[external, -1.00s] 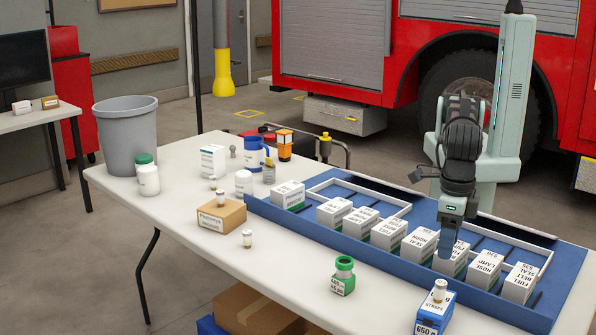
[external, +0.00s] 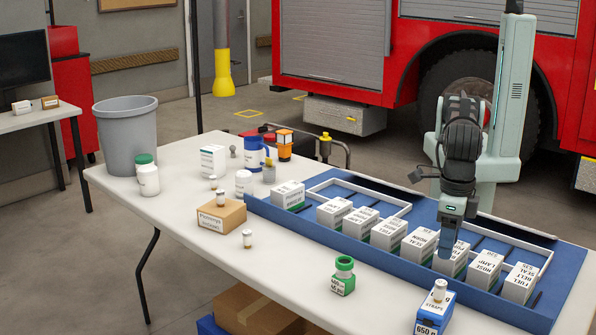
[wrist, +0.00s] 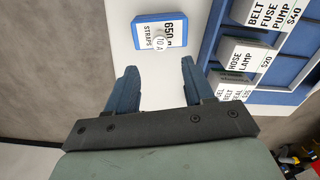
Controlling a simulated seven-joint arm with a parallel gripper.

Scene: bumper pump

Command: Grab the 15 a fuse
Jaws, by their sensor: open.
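Several small white fuses with gold-coloured ends show in the external view. One fuse (external: 247,238) stands on the table, and others (external: 220,197) stand by the brown box (external: 222,217). Another fuse (external: 440,290) stands on the blue straps box (external: 434,314); in the wrist view its label (wrist: 159,42) seems to read 10 A. The other labels are too small to read, so I cannot tell which fuse is the 15 A one. My gripper (wrist: 160,78) is open and empty, pointing down near the blue box; it shows in the external view (external: 447,250) over the tray's front edge.
A blue tray (external: 330,243) with several labelled white boxes fills the table's right side. The front table strip is mostly clear.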

